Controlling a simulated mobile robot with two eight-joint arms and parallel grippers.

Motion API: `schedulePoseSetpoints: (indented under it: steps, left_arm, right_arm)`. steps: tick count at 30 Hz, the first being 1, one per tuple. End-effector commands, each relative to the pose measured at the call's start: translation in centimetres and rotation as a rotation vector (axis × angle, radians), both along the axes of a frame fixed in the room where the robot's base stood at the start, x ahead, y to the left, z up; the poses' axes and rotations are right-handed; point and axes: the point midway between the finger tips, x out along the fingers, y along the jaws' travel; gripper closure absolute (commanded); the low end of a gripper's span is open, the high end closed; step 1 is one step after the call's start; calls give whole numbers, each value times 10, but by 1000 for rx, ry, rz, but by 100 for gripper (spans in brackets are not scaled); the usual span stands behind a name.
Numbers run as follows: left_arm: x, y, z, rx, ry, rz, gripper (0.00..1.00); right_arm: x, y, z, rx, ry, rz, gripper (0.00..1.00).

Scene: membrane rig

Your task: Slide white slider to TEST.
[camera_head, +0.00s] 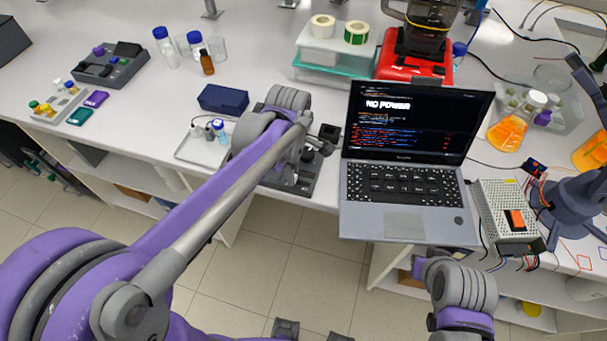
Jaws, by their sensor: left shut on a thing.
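The dark rig (308,190) sits at the front edge of the bench, left of the laptop. My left gripper (292,180) reaches down over the rig and is shut on a small part of it. That part is most likely the white slider, which the fingers and wrist hide. The TEST mark is also hidden or too small to read. My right gripper (420,266) is low at the front of the bench, below the laptop and clear of the rig. Its fingers are too small and turned away to judge.
An open laptop (404,187) reading "NO POWER" stands close right of the rig. A power supply (506,215) is beyond it. A small tray (204,146) and a dark blue box (223,99) lie left of the rig. A red machine (414,62) stands behind.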

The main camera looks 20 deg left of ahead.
Motion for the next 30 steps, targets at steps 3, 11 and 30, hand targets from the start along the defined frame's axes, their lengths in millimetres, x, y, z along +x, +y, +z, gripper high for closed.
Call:
schedulePoseSetpoints:
  steps: [3, 11, 30]
  left_arm:
    - [1, 9, 1, 2, -2, 1, 100]
    - [1, 9, 1, 4, -2, 1, 67]
    - [0, 8, 27, 1, -2, 0, 45]
  right_arm:
    - [0, 0, -1, 0, 0, 0, 100]
    - [0, 0, 0, 0, 0, 0, 100]
    - [1, 0, 3, 0, -2, 0, 100]
